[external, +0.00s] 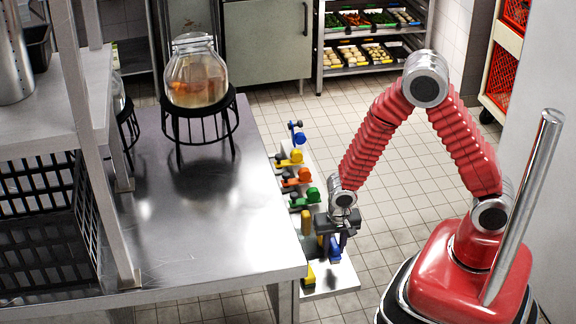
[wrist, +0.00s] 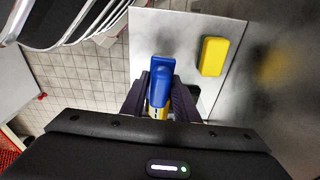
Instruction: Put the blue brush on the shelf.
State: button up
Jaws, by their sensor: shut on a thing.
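The blue brush (external: 335,249) is between the jaws of my gripper (external: 341,240), above or on the front end of a narrow pale ledge beside the steel table. In the wrist view my gripper (wrist: 160,98) is shut on the blue brush (wrist: 161,76), whose blue end points away from the wrist. A small yellow part shows at its near end. I cannot tell whether the brush touches the ledge. A steel shelf (external: 55,105) stands over the left part of the table.
A yellow block (external: 309,275) lies on the ledge (external: 335,279) near the brush; it also shows in the wrist view (wrist: 213,56). Several coloured items line the ledge behind. A glass jar (external: 195,75) on a black stand occupies the table (external: 215,235); its front is clear.

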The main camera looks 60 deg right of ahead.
aim_at(333, 256)
jog(key=shift+f, duration=2.1)
jog(key=o, duration=1.2)
jog(key=shift+c, duration=0.2)
jog(key=shift+s+a+r, duration=0.15)
jog(key=shift+a+r, duration=0.05)
jog(key=shift+r, duration=1.8)
jog(key=shift+s+a+r, duration=0.15)
jog(key=shift+s+r, duration=0.05)
jog(key=shift+r, duration=1.8)
jog(key=shift+s+a+r, duration=0.15)
jog(key=shift+a+r, duration=0.05)
jog(key=shift+r, duration=1.8)
jog(key=shift+r, duration=0.1)
